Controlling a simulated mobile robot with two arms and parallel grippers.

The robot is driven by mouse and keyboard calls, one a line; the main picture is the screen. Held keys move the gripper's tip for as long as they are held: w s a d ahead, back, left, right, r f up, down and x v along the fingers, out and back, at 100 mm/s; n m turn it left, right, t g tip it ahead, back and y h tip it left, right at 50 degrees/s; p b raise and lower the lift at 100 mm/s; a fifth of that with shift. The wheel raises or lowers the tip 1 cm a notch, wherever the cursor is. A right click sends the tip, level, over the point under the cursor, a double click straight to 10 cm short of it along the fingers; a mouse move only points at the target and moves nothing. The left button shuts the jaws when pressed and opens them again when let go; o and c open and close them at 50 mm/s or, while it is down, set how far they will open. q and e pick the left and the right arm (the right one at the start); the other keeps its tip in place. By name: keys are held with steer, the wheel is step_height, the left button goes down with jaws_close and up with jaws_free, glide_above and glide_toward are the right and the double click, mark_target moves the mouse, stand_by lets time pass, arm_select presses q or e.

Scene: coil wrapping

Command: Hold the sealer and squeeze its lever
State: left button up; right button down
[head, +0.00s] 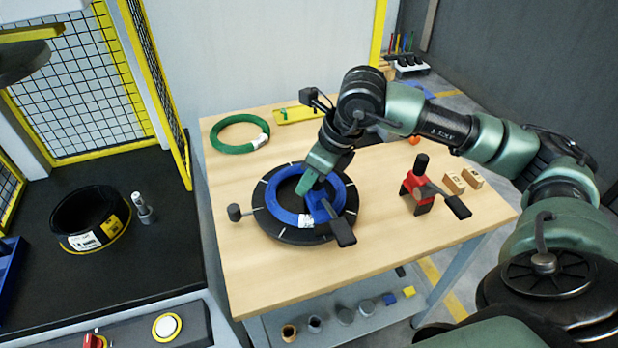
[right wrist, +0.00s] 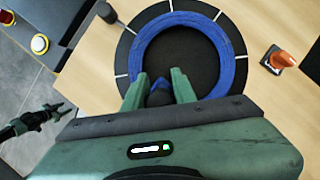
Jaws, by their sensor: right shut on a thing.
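The sealer appears to be the blue tool with a black lever (head: 340,233), standing at the near right side of the wrapped coil. My right gripper (head: 307,185) reaches down over the coil and is shut on the tool's dark upper handle. The right wrist view shows this handle (right wrist: 159,96) between the green fingertips. The fingers and hand hide much of the tool. The blue coil (head: 278,208) lies flat on a round black turntable (head: 285,234), with a white label at its near side. My left gripper cannot be made out in the head view.
A red tool with a black lever (head: 418,185) stands to the right, near small wooden blocks (head: 454,183). A green coil (head: 226,147) and yellow tray (head: 297,114) lie at the back. A turntable knob (head: 235,212) sticks out left. The front tabletop is clear.

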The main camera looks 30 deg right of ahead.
arm_select(q)
steer(key=shift+f+b, duration=0.45)
steer(key=shift+b, duration=0.05)
stand_by(1.2)
